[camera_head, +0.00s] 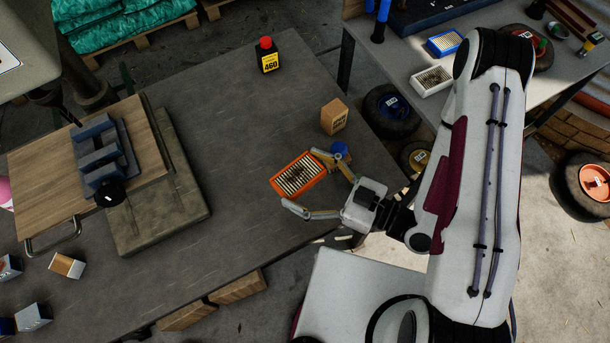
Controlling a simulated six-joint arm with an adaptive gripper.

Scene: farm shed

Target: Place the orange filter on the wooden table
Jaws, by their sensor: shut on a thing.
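The orange filter (299,175) has an orange frame and pale pleats with dark soiling. It is near the right edge of the large dark wooden table (225,125). My gripper (306,182) reaches in from the right, with one finger at the filter's upper right side and the other near its lower side. It is shut on the filter with its fingers spread wide. From this view I cannot tell whether the filter touches the tabletop or hangs just above it.
A small cardboard box (334,117) and a blue round object (340,149) are close to the upper finger. A black bottle with a red cap (267,55) stands farther back. A vise (104,160) stands at left. The table's middle is clear. Blue (444,42) and white (431,81) filters lie on another table.

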